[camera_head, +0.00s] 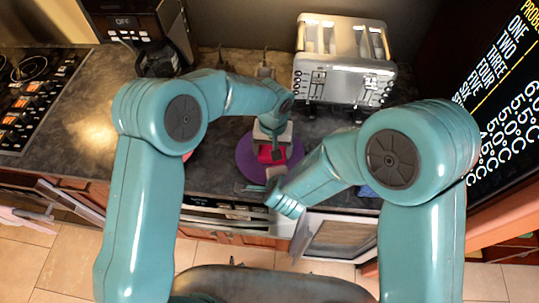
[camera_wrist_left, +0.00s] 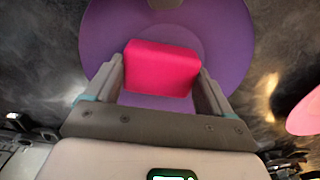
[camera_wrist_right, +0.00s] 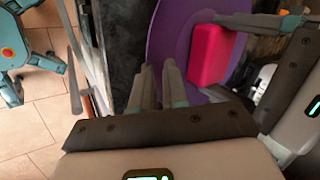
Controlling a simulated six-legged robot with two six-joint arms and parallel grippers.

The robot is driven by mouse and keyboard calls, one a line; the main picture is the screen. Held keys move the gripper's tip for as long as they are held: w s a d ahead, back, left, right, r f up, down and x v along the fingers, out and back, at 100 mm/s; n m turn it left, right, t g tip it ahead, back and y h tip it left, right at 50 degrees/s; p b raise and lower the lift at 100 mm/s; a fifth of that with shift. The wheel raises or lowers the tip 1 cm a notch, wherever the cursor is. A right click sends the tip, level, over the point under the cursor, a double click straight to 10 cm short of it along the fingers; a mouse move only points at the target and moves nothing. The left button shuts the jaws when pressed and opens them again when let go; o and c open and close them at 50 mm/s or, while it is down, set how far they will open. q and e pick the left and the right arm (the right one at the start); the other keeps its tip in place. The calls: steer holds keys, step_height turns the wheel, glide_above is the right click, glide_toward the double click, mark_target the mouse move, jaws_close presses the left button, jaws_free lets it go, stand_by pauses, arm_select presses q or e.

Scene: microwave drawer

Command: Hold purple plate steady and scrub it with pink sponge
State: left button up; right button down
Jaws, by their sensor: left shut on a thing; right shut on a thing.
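The purple plate (camera_head: 246,160) lies on the dark counter near its front edge, partly hidden by my arms. It also shows in the left wrist view (camera_wrist_left: 105,40) and the right wrist view (camera_wrist_right: 175,45). The pink sponge (camera_wrist_left: 162,68) is a block between the fingers of my left gripper (camera_head: 271,150), over the plate's middle. Whether the sponge touches the plate is hard to tell. My right gripper (camera_wrist_right: 160,68) has its fingers close together at the plate's front rim, shut on it. The exact contact is partly hidden.
A silver toaster (camera_head: 345,75) stands behind the plate to the right. A coffee machine (camera_head: 140,30) is at the back left, and a stovetop (camera_head: 35,90) at the far left. A pink rounded thing (camera_wrist_left: 306,112) lies beside the plate. Open appliance fronts (camera_head: 340,238) jut below the counter.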

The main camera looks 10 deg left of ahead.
arm_select(q)
steer(key=shift+r, duration=3)
arm_select(e)
steer(key=shift+f, duration=0.1)
arm_select(q)
steer(key=a, duration=0.9)
arm_select(e)
steer(key=c, duration=1.1)
jaws_free()
steer(key=shift+s, duration=0.1)
